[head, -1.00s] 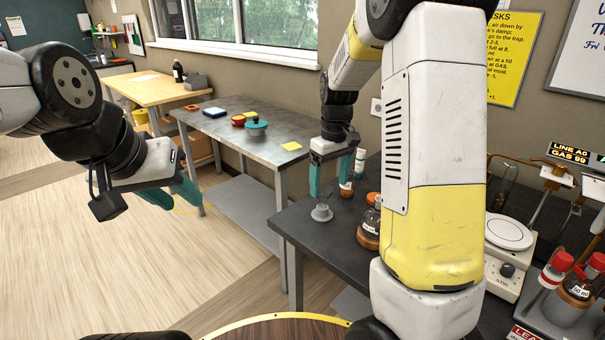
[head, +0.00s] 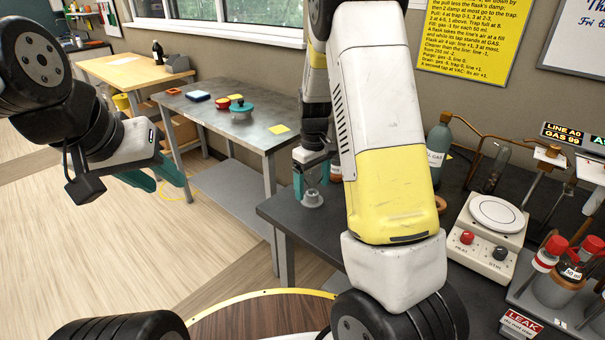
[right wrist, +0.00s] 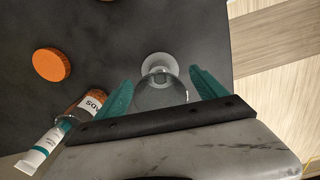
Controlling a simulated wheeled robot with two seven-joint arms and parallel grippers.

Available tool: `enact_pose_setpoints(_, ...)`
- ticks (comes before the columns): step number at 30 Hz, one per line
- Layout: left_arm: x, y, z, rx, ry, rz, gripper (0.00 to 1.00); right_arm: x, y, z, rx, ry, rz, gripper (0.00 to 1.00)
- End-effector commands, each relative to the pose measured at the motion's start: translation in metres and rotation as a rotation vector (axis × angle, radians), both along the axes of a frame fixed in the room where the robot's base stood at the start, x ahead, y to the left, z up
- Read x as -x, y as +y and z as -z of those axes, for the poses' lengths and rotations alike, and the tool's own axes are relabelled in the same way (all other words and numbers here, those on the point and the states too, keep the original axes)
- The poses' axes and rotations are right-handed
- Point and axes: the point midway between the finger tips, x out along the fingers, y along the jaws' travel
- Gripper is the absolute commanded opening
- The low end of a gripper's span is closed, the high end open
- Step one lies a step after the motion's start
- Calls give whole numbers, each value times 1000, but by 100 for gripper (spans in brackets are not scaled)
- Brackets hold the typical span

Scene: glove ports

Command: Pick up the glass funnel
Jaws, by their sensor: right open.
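The glass funnel (right wrist: 160,98) is clear. In the right wrist view its glass lies between the two teal fingers of my right gripper (right wrist: 162,80), with a gap on each side. A pale grey round foot (right wrist: 159,66) shows beyond the glass. In the head view the funnel's grey lower part (head: 313,199) stands near the front left corner of the dark bench, and its clear glass is hard to make out. My right gripper (head: 311,183) is open and reaches down around it. My left gripper (head: 160,178) is open and empty over the floor at the left.
The dark bench (head: 280,212) also holds a hotplate (head: 490,225), a gas bottle (head: 438,150) and a rack of red-capped bottles at the right. Close to my right gripper are an orange cap (right wrist: 51,64) and a labelled bottle (right wrist: 92,102). A metal table (head: 225,125) stands behind.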

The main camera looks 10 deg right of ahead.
Motion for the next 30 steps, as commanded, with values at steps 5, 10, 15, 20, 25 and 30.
enact_pose_setpoints(5,0,0,0,0,0,0,36,0,0,0,0,0,0,72)
enact_pose_setpoints(10,0,0,0,0,0,0,36,0,0,-1,0,0,0,38)
enact_pose_setpoints(15,0,0,0,0,0,0,36,0,0,-1,0,0,0,16)
enact_pose_setpoints(20,0,0,0,0,0,0,36,0,0,-1,-1,-1,0,16)
enact_pose_setpoints(25,0,0,0,0,0,0,36,-1,0,-8,-1,-2,0,16)
enact_pose_setpoints(30,0,0,0,0,0,0,36,-1,0,-27,-2,-3,0,16)
